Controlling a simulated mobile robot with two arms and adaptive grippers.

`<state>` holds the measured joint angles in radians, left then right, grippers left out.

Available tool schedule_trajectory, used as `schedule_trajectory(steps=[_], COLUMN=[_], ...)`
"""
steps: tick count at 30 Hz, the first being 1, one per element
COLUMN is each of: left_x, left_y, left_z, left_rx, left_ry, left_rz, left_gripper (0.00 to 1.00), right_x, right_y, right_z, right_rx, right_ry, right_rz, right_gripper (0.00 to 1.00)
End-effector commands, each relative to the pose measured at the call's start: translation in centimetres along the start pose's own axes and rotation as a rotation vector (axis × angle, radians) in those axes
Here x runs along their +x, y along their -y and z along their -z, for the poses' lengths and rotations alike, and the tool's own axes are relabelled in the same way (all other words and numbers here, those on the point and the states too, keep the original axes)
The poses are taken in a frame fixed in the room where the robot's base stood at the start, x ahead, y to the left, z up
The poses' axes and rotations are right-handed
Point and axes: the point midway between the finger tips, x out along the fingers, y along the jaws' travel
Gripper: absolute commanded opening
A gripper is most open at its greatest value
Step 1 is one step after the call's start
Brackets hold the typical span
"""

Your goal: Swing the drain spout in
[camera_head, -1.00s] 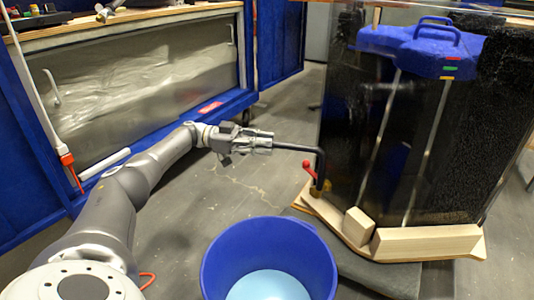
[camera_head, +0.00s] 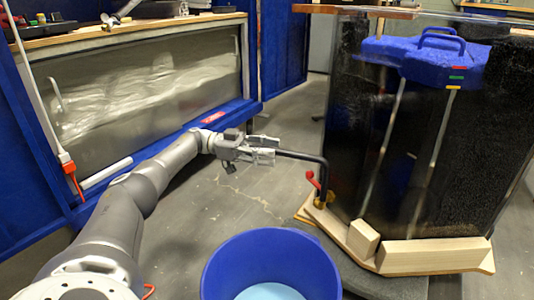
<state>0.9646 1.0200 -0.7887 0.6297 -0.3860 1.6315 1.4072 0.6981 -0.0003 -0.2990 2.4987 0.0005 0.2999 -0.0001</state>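The drain spout (camera_head: 301,156) is a thin black pipe. It rises beside the red-handled valve (camera_head: 313,181) at the lower left corner of the dark tank (camera_head: 365,130), then bends and points left over the floor. My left gripper (camera_head: 268,152) is at the spout's free end, its fingers spread one above the other. The spout's tip is at or between the fingertips, partly hidden by them. I cannot tell whether they touch it. My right gripper is out of view.
A blue bucket (camera_head: 270,246) with a light blue inside stands on the floor in front of the tank. Wooden blocks (camera_head: 434,254) lie on the tank's base board. A blue-framed tank (camera_head: 150,97) stands at the left. The floor between is clear.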

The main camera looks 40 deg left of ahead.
Motion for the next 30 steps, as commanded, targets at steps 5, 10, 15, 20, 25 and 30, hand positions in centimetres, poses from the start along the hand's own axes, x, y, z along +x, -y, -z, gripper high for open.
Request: schedule_trajectory(steps=[5, 10, 15, 20, 25, 30], left_x=[-0.2, -0.2, -0.2, -0.2, -0.2, 0.7], left_y=[0.2, 0.4, 0.6, 0.6, 0.6, 0.5], left_z=[3.8, 7.0, 9.0, 9.5, 9.5, 9.6], left_rx=[0.011, 0.010, 0.007, 0.004, 0.003, -0.001], left_ry=[-0.006, -0.005, -0.004, -0.004, -0.004, -0.016], left_rz=[0.001, 0.001, 0.002, 0.002, 0.002, -0.010], left_gripper=[0.39, 0.39, 0.39, 0.39, 0.39, 0.21], right_x=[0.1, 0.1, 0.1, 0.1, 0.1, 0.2], right_y=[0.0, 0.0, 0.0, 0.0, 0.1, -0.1], right_z=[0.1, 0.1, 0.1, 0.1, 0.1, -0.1], right_rx=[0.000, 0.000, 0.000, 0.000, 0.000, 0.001], right_ry=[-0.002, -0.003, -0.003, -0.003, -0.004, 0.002], right_rz=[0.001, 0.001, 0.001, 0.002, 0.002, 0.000], right_gripper=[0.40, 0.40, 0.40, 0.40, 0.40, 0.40])
